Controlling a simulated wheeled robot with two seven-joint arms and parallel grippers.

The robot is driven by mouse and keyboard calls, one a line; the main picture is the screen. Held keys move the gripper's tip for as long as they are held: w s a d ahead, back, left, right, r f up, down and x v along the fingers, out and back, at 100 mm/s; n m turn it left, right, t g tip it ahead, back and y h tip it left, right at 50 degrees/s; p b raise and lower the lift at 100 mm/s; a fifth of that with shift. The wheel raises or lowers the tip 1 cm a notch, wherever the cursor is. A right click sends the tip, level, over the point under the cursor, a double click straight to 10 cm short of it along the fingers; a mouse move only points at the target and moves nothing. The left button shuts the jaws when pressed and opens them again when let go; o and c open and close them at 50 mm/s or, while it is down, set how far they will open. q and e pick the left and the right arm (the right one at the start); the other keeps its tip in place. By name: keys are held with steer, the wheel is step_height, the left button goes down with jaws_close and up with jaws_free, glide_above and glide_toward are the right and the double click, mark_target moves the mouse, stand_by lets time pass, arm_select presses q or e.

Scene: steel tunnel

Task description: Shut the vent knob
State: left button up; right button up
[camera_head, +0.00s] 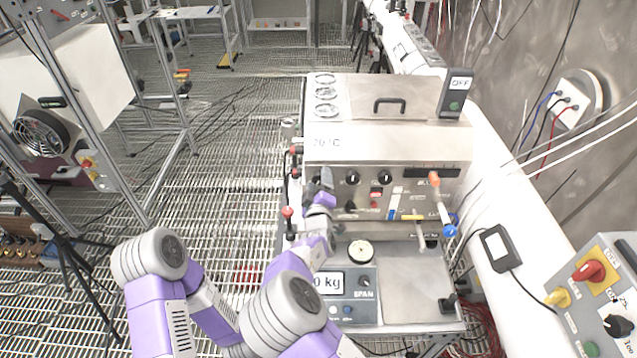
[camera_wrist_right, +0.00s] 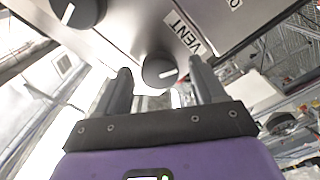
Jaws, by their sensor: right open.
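My right gripper (camera_wrist_right: 160,77) is open, with one dark finger on each side of the knob. I cannot tell whether either finger touches it. In the head view my right gripper (camera_head: 326,182) is at the left part of the steel machine's front panel (camera_head: 335,158). I cannot make out the vent knob there. My left gripper is not in view.
A scale (camera_head: 350,283) with a kg display stands below the panel. A red-tipped lever (camera_head: 288,213) is close to the left of my right gripper.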

steer(key=c, duration=1.1)
steer(key=shift+o, duration=0.2)
steer(key=shift+f+m+b, duration=0.1)
steer(key=shift+m+b, duration=0.6)
steer(key=shift+b, duration=0.3)
steer(key=m+b, duration=1)
steer(key=b, duration=0.2)
steer(key=shift+d+m, duration=0.15)
steer(key=shift+m, duration=0.15)
steer(key=shift+m+b, duration=0.8)
steer(key=shift+m, duration=0.1)
steer(key=m+b, duration=0.3)
steer(key=m, duration=0.1)
steer(key=shift+b, duration=0.3)
steer(key=m+b, duration=0.3)
steer(key=m, duration=0.2)
steer(key=m+b, duration=0.3)
steer(key=m, duration=0.1)
steer(key=shift+d+m, duration=0.1)
steer(key=shift+m, duration=0.2)
steer(key=shift+m+b, duration=1.3)
steer(key=shift+m, duration=0.7)
